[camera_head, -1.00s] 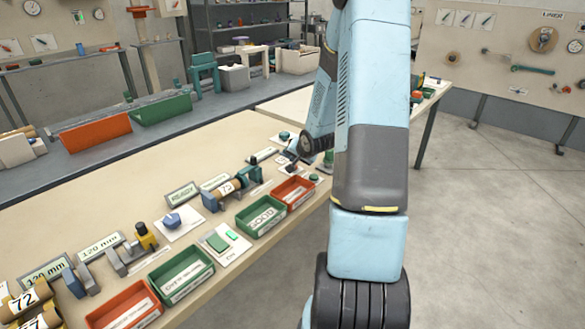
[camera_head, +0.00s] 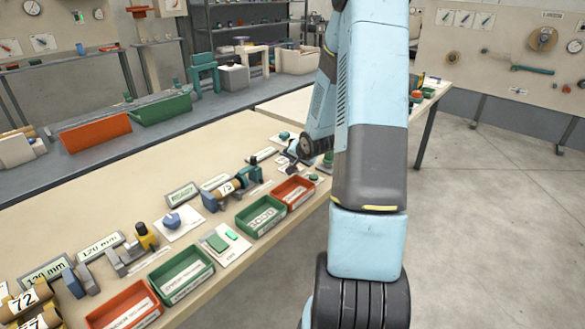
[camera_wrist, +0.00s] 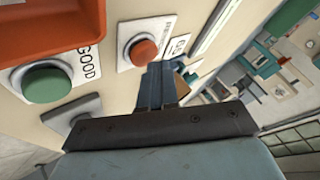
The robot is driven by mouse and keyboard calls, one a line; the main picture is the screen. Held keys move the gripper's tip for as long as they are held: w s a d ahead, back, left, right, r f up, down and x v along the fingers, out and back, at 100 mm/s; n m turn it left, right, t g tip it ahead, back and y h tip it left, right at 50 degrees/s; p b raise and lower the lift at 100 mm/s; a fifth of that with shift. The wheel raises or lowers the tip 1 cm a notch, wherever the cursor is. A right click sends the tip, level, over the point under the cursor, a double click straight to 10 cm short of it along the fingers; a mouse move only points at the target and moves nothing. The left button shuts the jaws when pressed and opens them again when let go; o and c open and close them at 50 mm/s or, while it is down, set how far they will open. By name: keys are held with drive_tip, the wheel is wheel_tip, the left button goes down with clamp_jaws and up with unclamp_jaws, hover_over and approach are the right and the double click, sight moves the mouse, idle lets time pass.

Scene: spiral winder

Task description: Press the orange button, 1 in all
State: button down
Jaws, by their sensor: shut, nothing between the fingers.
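The orange button (camera_wrist: 143,51) is a round orange-red cap in a grey ring on a white plate, at the top centre of the wrist view. My gripper (camera_wrist: 160,72) is shut and empty, with its dark fingertips just below and to the right of the button. I cannot tell whether they touch it; the cap's face is not covered. A larger green button (camera_wrist: 46,82) sits to the left on a plate marked GOOD. In the head view my arm hides the orange button.
An orange-red bin (camera_wrist: 55,45) stands close above the green button in the wrist view. In the head view, green (camera_head: 262,232) and orange-red bins line the table's (camera_head: 110,190) front edge, with several small fixtures behind them. Open floor lies to the right.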

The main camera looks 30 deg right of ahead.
drive_tip(key=shift+f, duration=0.4)
idle(0.6)
drive_tip(key=shift+r, duration=0.85)
drive_tip(key=shift+r, duration=2.5)
drive_tip(key=shift+r, duration=0.1)
